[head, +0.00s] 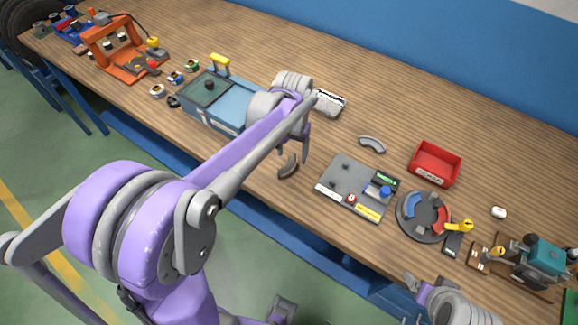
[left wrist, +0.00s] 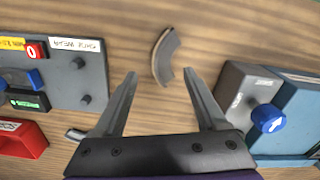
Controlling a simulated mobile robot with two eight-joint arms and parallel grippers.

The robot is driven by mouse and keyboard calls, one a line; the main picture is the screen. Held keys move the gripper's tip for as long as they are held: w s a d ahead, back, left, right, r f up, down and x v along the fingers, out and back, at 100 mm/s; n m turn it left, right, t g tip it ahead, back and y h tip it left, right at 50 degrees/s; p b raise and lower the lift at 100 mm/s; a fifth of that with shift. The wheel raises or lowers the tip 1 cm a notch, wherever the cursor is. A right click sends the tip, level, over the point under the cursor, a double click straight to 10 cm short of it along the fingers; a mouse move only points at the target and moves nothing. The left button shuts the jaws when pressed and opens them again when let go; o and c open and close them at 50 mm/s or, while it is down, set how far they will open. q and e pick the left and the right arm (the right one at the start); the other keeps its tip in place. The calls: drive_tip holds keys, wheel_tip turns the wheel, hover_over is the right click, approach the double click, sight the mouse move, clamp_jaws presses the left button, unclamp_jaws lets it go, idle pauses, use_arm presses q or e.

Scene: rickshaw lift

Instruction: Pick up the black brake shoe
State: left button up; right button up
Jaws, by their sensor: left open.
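A second, lighter grey curved shoe (head: 371,144) lies farther back to the right. My right gripper (head: 418,285) is low at the bench front; its finger opening is unclear.
A grey fixture board (head: 345,172) with pegs lies right of the shoe. A blue box-shaped machine (head: 218,105) stands left. A red bin (head: 436,163) and a round plate (head: 424,232) with red and blue curved pieces are to the right. Wood around the shoe is clear.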

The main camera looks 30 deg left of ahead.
sight(291, 164)
use_arm(q)
wheel_tip(291, 164, down, 5)
drive_tip(key=shift+a+r, duration=0.1)
drive_tip(key=shift+a, duration=0.05)
clamp_jaws()
idle(0.4)
